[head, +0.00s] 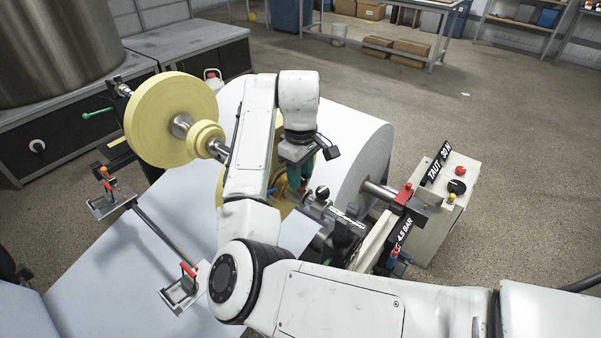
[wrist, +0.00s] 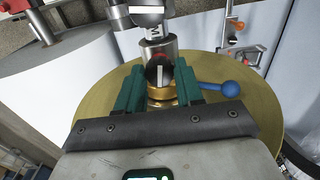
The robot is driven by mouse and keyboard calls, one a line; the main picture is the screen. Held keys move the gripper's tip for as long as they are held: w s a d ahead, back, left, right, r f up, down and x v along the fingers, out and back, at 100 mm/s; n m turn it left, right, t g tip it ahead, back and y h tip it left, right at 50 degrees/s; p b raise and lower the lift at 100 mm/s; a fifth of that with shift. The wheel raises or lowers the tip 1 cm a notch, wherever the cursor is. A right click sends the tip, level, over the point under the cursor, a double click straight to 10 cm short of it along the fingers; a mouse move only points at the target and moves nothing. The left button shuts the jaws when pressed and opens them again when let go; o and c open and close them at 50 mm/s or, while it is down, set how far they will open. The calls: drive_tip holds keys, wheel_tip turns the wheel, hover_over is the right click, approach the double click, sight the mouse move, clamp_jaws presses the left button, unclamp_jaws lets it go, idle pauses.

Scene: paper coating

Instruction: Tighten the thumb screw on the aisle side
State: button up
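A round dark knob with a white mark (wrist: 158,72), which looks like the thumb screw, stands above a brass-coloured ring (wrist: 161,93) in the wrist view. My gripper (wrist: 160,80) has one green finger on each side of the knob. The fingers are close to it, but I cannot tell whether they press on it. In the head view my gripper (head: 296,182) points down at the shaft hardware beside the large white paper roll (head: 362,135). My arm and gripper hide the knob there. I cannot tell from these views which side is the aisle side.
A blue ball lever (wrist: 231,88) sticks out right of my fingers, over a yellow disc (wrist: 262,115). A yellow tape roll (head: 165,110) is at left. A control box with a red button (head: 459,170) stands at right. The floor (head: 520,150) beyond it is clear.

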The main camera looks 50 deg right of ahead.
drive_tip(key=c, duration=0.6)
drive_tip(key=shift+m, duration=0.3)
drive_tip(key=m+p, duration=0.2)
drive_tip(key=shift+r+m, duration=0.15)
drive_tip(key=shift+m, duration=0.15)
drive_tip(key=m+p, duration=0.2)
drive_tip(key=m, duration=0.3)
drive_tip(key=m+p, duration=0.1)
drive_tip(key=m, duration=0.4)
drive_tip(key=shift+m+p, duration=0.45)
drive_tip(key=shift+m, duration=1.45)
